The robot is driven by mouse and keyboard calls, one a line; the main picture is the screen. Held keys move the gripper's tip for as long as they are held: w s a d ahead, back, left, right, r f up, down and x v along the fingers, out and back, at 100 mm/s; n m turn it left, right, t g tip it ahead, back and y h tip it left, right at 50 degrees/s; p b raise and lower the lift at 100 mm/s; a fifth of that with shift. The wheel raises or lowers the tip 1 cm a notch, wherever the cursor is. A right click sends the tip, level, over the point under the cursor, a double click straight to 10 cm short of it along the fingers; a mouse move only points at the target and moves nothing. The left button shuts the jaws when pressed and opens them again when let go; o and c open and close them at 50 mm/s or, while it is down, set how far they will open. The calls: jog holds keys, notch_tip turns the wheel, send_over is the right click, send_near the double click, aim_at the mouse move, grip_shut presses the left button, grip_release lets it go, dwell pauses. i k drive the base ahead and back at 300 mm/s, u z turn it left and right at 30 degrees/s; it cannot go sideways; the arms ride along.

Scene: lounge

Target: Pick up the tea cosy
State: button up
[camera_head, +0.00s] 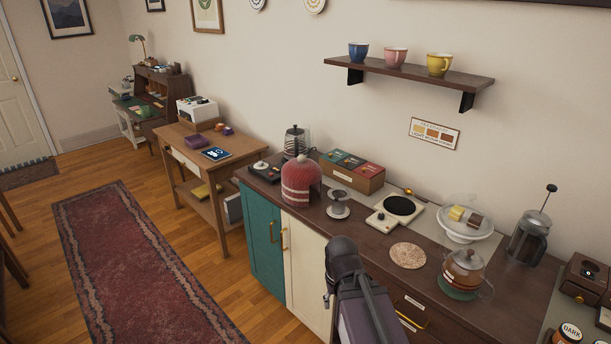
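The tea cosy (301,180) is a red, dome-shaped knitted cover with pale bands near its lower part and a small knob on top. It stands upright on the left part of the dark wooden counter (378,234), near the front edge. My arm rises from the bottom middle of the view, in front of the counter and to the right of the cosy. My gripper's fingers cannot be made out, so I cannot tell whether it is open or shut. The arm is apart from the cosy in the picture.
A glass kettle (296,141) stands behind the cosy, a tea box (352,173) right behind it, and a small metal stand (338,207) to its right. A hot plate (398,209), cork mat (407,256) and glass teapot (463,272) lie further right. Open floor lies left.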

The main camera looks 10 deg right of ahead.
aim_at(300, 173)
jog(key=u, duration=0.05)
jog(key=i, duration=1)
jog(key=z, duration=0.05)
